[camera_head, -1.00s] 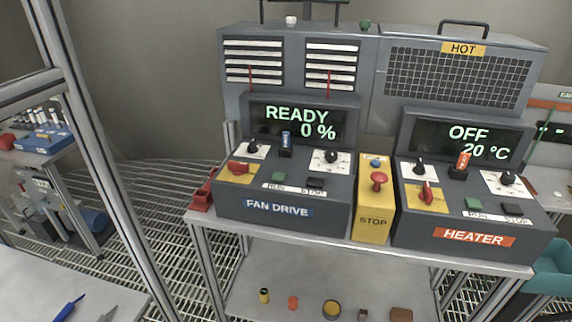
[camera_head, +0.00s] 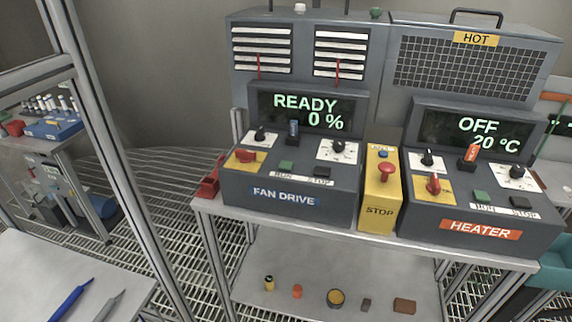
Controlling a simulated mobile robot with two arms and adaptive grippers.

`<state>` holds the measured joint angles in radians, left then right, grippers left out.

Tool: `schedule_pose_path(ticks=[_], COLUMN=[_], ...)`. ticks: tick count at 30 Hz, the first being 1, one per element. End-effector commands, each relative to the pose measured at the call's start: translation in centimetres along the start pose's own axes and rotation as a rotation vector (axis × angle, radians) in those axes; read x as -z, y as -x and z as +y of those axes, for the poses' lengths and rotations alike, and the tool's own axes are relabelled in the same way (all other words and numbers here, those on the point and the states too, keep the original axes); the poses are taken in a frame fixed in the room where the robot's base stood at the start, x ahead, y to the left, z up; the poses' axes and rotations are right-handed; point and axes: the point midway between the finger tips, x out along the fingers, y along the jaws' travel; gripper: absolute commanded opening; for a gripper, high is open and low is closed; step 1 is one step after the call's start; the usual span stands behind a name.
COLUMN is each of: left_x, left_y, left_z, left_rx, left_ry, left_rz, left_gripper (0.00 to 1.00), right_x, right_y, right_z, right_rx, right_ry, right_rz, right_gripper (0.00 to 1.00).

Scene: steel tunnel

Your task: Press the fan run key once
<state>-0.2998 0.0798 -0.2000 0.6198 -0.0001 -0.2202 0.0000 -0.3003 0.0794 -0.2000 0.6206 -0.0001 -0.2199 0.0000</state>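The fan drive box (camera_head: 285,198) stands on the upper shelf, left of the yellow stop box. Its display (camera_head: 307,113) reads READY and 0 %. The green fan run key (camera_head: 287,166) sits on its sloped panel above a RUN label, left of a dark stop key (camera_head: 321,172). Neither of my grippers shows in the view.
The yellow stop box (camera_head: 379,211) with a red mushroom button and the heater box (camera_head: 480,231), reading OFF and 20 °C, stand to the right. The lower shelf (camera_head: 330,272) holds small items. A metal post (camera_head: 110,150) rises at left. A bench (camera_head: 50,290) with pens is at lower left.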

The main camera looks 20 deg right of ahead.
Motion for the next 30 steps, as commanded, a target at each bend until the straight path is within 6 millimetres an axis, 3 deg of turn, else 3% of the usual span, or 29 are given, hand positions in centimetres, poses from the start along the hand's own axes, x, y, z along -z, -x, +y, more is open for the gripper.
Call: schedule_pose_path(ticks=[30], left_x=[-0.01], left_y=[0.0], left_z=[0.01], left_rx=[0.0], left_ry=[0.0], left_rz=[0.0], left_gripper=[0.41], right_x=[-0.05], right_y=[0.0], right_z=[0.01], right_rx=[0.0], right_ry=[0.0], right_rz=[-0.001], right_gripper=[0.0])
